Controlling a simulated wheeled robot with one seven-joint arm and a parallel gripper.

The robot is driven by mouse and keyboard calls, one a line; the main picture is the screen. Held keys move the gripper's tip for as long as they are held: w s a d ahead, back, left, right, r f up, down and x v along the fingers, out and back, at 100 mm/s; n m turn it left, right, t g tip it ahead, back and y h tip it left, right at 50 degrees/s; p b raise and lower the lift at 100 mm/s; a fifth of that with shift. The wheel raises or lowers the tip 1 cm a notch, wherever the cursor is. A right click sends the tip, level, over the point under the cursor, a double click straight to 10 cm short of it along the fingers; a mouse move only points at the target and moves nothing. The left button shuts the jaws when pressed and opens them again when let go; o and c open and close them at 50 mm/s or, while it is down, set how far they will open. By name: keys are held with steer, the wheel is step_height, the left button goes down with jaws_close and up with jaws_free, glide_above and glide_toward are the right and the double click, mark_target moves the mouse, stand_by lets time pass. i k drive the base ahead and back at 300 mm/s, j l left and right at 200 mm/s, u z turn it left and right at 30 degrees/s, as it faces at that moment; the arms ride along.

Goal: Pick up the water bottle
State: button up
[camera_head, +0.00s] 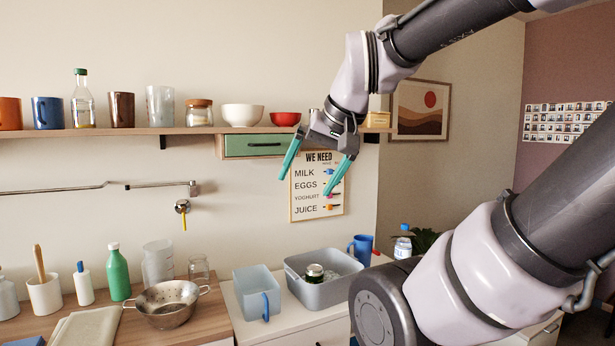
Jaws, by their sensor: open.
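A clear water bottle (402,245) with a blue cap stands at the right, beyond the counter's right part. Its lower part is hidden behind my arm. My gripper (306,187) hangs in front of the wall, up and to the left of the bottle, with its teal fingers spread apart. It is open and empty, and apart from the bottle.
A blue mug (361,249) stands just left of the bottle. A grey tub (322,296) holding a can and a glass, and a blue-grey pitcher (257,290), stand further left. A shelf (190,130) with cups and bowls runs along the wall. A metal colander (168,303) sits on the wooden counter.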

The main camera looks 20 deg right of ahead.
mark_target(402, 245)
steer(key=z, duration=1.25)
